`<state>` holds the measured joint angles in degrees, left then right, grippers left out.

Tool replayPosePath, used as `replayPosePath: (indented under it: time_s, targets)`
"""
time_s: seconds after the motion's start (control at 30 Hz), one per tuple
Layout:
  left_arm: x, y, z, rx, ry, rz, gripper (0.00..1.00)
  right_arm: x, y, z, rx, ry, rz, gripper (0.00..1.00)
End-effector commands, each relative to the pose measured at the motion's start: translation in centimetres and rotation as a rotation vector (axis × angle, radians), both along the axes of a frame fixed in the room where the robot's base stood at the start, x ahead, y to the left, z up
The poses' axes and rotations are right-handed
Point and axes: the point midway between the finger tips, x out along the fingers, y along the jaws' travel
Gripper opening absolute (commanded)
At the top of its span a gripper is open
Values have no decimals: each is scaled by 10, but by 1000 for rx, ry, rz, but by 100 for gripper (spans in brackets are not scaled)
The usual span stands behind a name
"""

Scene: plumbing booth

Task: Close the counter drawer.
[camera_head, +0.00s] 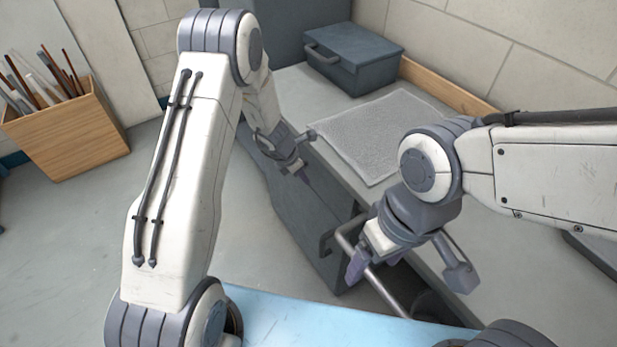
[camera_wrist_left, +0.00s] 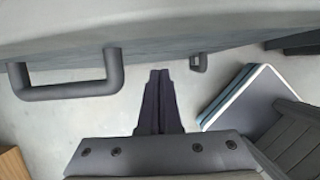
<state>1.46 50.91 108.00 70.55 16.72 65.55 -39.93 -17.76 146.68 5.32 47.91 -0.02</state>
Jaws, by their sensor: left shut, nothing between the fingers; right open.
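The counter (camera_head: 300,85) runs diagonally through the head view. Its dark grey front (camera_head: 305,215) faces the lower left, with a dark bar handle (camera_head: 327,243) near the lower end. How far the drawer stands out is hard to tell, as my arms cover part of it. My left gripper (camera_head: 304,174) is shut and empty beside the upper part of the front. In the left wrist view its fingers (camera_wrist_left: 157,100) are together, below a grey face, with a large handle (camera_wrist_left: 70,84) to their left. My right gripper (camera_head: 408,268) is open over the counter's near edge, close to the handle.
A wooden box (camera_head: 70,135) of rods stands on the floor at the left. A smaller handle (camera_wrist_left: 200,62) shows in the left wrist view.

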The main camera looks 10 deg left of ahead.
Motion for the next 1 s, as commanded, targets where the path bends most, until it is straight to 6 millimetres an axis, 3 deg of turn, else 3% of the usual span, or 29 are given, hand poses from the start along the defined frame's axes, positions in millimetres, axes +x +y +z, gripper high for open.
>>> replayPosePath:
  time_s: [0.03,0.1,0.4,0.77,0.87,1.0]
  targets:
    - [-5,7,-2,0,0,2,0,0,0,-9,0,0,0,80]
    - [-8,11,26,1,-4,1,0,0,0,5,-1,1,0,80]
    - [-24,20,79,2,1,-8,0,0,0,21,0,0,0,80]
    - [-30,24,92,2,3,-12,0,0,0,23,0,0,0,80]
    - [-34,13,102,11,-12,-87,0,0,0,23,0,0,0,80]
    - [-62,-35,139,60,-85,-460,0,0,0,24,0,0,0,80]
